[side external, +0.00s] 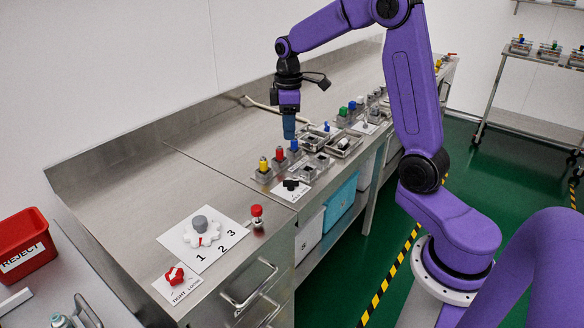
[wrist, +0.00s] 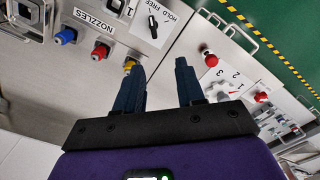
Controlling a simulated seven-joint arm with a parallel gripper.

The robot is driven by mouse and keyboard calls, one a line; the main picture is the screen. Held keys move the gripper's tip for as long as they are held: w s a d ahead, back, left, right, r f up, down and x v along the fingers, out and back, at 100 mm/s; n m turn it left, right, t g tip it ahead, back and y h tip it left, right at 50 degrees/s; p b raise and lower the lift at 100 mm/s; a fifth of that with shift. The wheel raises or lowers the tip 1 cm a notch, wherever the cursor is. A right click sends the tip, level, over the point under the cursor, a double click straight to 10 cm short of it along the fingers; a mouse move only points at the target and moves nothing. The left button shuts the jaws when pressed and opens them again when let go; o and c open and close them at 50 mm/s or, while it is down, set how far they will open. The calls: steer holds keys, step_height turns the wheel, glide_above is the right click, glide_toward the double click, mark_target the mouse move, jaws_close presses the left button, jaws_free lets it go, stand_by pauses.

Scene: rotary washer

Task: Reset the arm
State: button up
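My gripper (side external: 289,128) points down above the steel bench (side external: 150,195) in the side external view, near the row of nozzles. In the wrist view its two dark blue fingers (wrist: 159,68) stand apart with nothing between them, so it is open and empty. The yellow nozzle (side external: 263,164), red nozzle (side external: 279,154) and blue nozzle (side external: 294,146) stand in holders below and in front of the gripper. The wrist view shows the blue nozzle (wrist: 65,37) and red nozzle (wrist: 101,50); a finger partly covers the yellow nozzle (wrist: 130,66).
A numbered white dial (side external: 202,232), a red button (side external: 257,211) and a red tight/loose knob (side external: 175,275) sit on the front bench. A black hold/free knob (side external: 291,184) lies near the nozzles. Metal fixtures stand farther back. A red reject bin (side external: 24,246) is at far left.

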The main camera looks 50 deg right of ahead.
steer(key=s+a+n, duration=0.2)
steer(key=s+a, duration=1)
steer(key=a, duration=0.2)
steer(key=s+a+f+n, duration=0.1)
steer(key=s+n, duration=0.1)
steer(key=s, duration=1.6)
steer(key=shift+s+a+f, duration=0.15)
steer(key=shift+s, duration=0.2)
